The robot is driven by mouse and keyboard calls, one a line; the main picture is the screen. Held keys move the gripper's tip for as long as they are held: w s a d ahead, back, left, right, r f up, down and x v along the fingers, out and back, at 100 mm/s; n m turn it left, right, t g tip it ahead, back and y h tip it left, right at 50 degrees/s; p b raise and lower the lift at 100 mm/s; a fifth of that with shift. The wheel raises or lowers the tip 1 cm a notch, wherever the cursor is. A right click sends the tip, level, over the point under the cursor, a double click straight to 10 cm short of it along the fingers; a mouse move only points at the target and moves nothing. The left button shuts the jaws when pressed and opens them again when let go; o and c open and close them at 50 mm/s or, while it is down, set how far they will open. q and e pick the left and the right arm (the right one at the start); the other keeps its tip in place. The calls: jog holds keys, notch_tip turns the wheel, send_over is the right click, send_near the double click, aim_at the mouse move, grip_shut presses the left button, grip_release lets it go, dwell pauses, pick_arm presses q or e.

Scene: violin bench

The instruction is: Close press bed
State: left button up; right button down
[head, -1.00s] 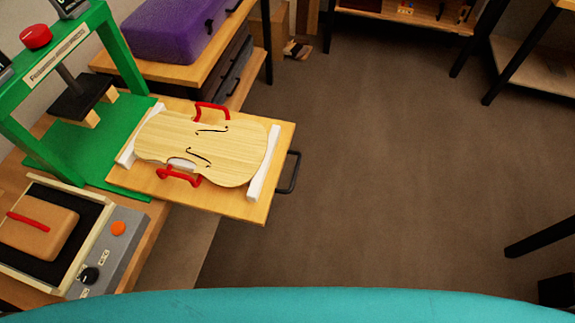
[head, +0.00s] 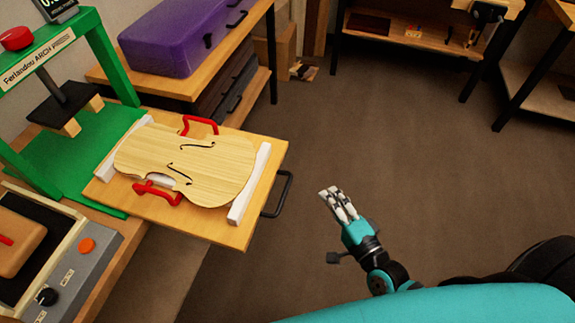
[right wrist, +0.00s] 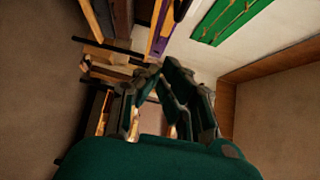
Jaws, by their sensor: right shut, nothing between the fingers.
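The press bed (head: 225,236) is a wooden board pulled out from the green press (head: 98,60), with a black handle (head: 281,193) on its outer edge. A violin plate (head: 200,160) lies on it between two white strips, with red clamps (head: 158,192) at its sides. My right gripper (head: 337,203) is shut and empty. In the head view it is to the right of the handle, over the floor, apart from it. It also shows in the right wrist view (right wrist: 152,72). My left gripper is not in view.
A purple case (head: 178,38) sits on a wooden shelf unit behind the bed. A grey control box with an orange button (head: 87,245) stands at the lower left. Open floor (head: 400,140) lies right of the bed. Further benches stand at the back.

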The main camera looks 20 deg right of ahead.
jog(key=p, duration=0.2)
send_near(286, 150)
jog(key=w+d, duration=0.2)
jog(key=w, duration=0.1)
jog(key=a, duration=0.1)
jog(key=w, duration=0.1)
jog(key=a, duration=0.1)
jog(key=shift+w+a+f, duration=0.15)
jog(key=shift+a+f, duration=0.15)
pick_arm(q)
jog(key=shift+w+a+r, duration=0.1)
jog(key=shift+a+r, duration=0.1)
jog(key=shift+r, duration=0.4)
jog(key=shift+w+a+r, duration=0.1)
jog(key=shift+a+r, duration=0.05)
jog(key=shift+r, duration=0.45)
pick_arm(e)
jog(key=shift+w+a, duration=0.2)
jog(key=shift+a, duration=0.1)
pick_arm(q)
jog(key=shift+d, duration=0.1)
